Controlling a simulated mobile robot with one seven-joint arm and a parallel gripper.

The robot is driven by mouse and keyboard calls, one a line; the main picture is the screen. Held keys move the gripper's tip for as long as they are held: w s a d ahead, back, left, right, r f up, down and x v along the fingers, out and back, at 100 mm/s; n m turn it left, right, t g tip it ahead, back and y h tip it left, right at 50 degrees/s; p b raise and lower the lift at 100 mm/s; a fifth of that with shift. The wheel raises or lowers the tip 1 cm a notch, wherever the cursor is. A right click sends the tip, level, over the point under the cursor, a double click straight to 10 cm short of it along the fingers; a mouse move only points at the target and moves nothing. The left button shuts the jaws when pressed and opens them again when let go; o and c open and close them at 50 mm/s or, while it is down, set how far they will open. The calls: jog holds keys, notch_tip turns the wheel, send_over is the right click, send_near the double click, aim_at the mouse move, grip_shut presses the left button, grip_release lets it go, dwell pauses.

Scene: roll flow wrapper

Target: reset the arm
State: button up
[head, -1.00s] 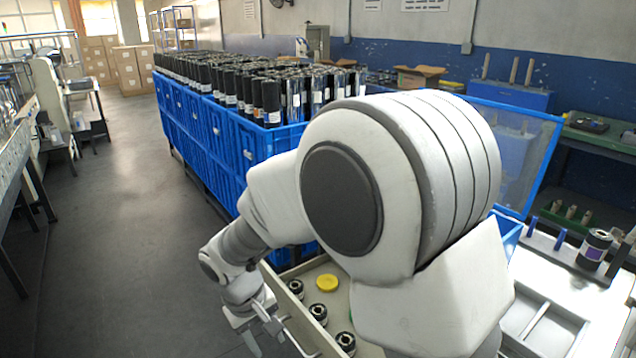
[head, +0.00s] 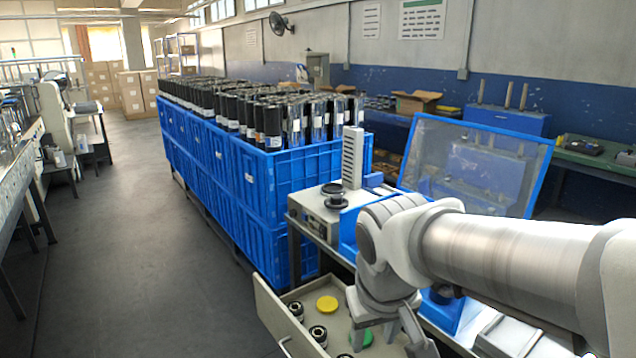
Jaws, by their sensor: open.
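My arm (head: 500,255) reaches in from the right edge of the head view, roughly level. My gripper (head: 390,338) hangs from its end, pointing down, with its fingers apart and nothing seen between them. It shows in front of the open drawer (head: 266,302) at the lower middle. I cannot tell its exact height over the drawer. The fingertips are near the lower edge of the picture.
The drawer holds a yellow disc (head: 327,303), a green disc (head: 367,337) and black rolls (head: 318,334). A machine (head: 318,212) stands behind, beside a tilted clear blue-framed cover (head: 480,165). The floor (head: 130,250) there is clear.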

jog(key=s+d+r+m+t, duration=0.2)
jog(key=s+d+r, duration=0.1)
jog(key=s+d, duration=0.4)
notch_tip(320, 180, up, 17)
jog(key=s+a+p, duration=0.1)
jog(key=p, duration=1.6)
